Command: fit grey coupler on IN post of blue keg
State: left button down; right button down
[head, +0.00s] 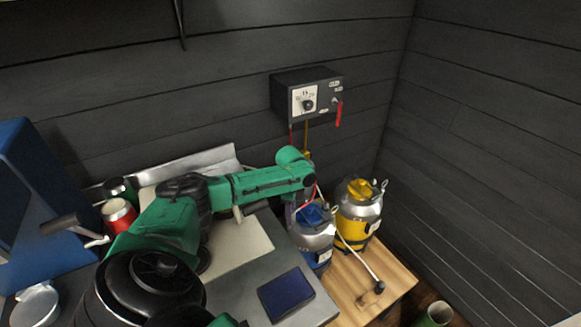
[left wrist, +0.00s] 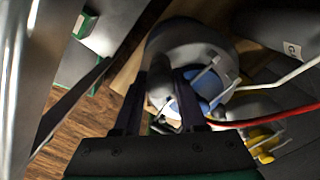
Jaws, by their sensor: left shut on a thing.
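The blue keg (head: 318,241) stands on the wooden top, steel-sided with a blue lid; its blue top (left wrist: 208,88) also shows in the left wrist view. My left gripper (head: 297,207) is at the near upper side of the blue keg, mostly hidden by my arm in the head view. In the left wrist view, my left gripper (left wrist: 172,98) is shut on the grey coupler (left wrist: 159,84), close over the keg's top. Whether the coupler touches the IN post cannot be told. A red hose (left wrist: 275,117) runs off to the right. My right gripper is not in view.
A yellow keg (head: 358,213) stands just right of and behind the blue keg. A pale rod with a black end (head: 378,287) lies in front of it. A wall regulator box (head: 307,96) hangs above. A dark blue pad (head: 286,294) lies on the grey counter. A red cup (head: 118,215) stands left.

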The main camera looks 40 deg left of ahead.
pick_arm(q)
jog(key=shift+f, duration=0.2)
dwell(0.4)
dwell(0.4)
grip_release()
notch_tip(320, 180, up, 7)
jog(key=p, duration=0.8)
dwell(0.4)
